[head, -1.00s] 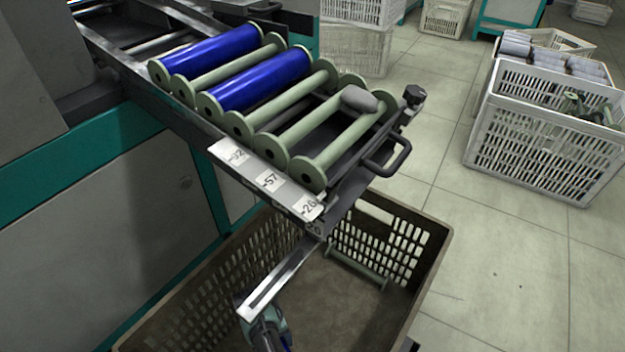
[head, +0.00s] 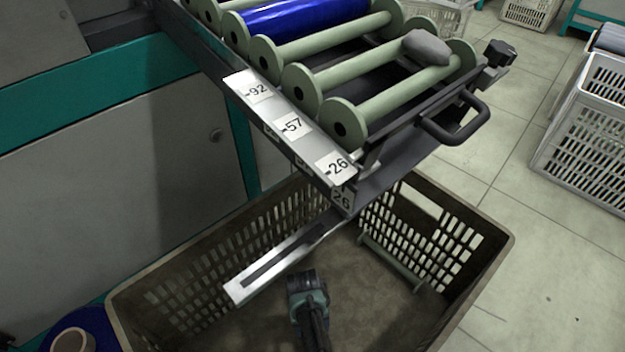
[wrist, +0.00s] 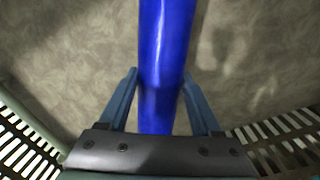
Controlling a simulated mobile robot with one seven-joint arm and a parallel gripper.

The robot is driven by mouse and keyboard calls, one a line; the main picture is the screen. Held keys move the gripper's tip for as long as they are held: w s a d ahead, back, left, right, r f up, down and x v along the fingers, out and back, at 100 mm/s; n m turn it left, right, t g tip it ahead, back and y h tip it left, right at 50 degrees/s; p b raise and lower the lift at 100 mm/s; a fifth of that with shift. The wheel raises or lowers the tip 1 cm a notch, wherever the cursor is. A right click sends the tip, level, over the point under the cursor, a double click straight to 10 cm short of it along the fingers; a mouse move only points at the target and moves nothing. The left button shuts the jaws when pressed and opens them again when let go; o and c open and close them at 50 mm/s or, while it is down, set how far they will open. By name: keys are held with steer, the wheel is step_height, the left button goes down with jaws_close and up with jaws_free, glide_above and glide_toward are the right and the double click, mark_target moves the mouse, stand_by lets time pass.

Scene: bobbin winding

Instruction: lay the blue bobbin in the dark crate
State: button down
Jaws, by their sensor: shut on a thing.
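The blue bobbin (wrist: 166,50) fills the middle of the wrist view, running up out of the top edge. My gripper (wrist: 160,82) is shut on it, one finger along each side. Behind the bobbin is the mottled floor of the dark crate, with slotted walls at the lower corners. In the head view, the dark crate (head: 480,222) stands below the rack's end. A black and teal part (head: 308,300) over the crate looks like the end of my arm; the held bobbin cannot be made out there. The gap between bobbin and crate floor cannot be judged.
A rack of pale green bobbins (head: 330,85) and another blue bobbin (head: 305,18) stands above the crate. Its metal rail (head: 270,268) juts over the crate. A green bobbin (head: 390,262) lies inside by the far wall. A blue roll (head: 98,325) shows at lower left.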

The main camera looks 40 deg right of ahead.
steer(key=shift+f+b, duration=1.15)
steer(key=shift+f, duration=0.45)
steer(key=shift+f, duration=0.2)
steer(key=shift+c, duration=0.4)
jaws_free()
steer(key=shift+r, duration=0.1)
steer(key=r+p, duration=0.3)
steer(key=r, duration=0.1)
steer(key=r+p, duration=0.3)
steer(key=r, duration=0.1)
steer(key=w+r+p, duration=0.1)
steer(key=r+p, duration=0.2)
steer(key=r, duration=0.1)
steer(key=shift+a+r, duration=0.1)
